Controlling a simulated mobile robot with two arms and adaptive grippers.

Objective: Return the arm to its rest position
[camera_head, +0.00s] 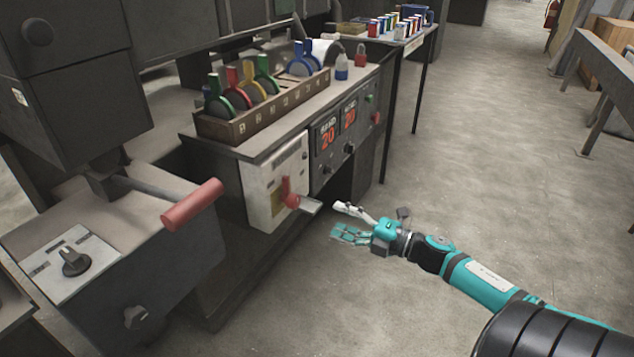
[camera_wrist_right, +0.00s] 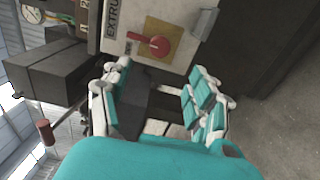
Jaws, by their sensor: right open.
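My right arm (camera_head: 480,285) comes in from the lower right in the head view, teal and black. My right gripper (camera_head: 352,222) is open and empty, over the floor just right of the machine's front. In the right wrist view its fingers (camera_wrist_right: 160,100) are spread apart with nothing between them. A red knob lever (camera_head: 289,193) on a pale panel (camera_head: 262,200) is left of the gripper and apart from it. The lever also shows beyond the fingers in the wrist view (camera_wrist_right: 158,45). My left gripper is not in view.
A dark bench with a wooden rack (camera_head: 225,126) of coloured handled discs stands left of the arm. A red-gripped handle (camera_head: 192,204) juts out at the left. A small table (camera_head: 425,32) with coloured items stands behind. The floor (camera_head: 490,150) on the right is clear.

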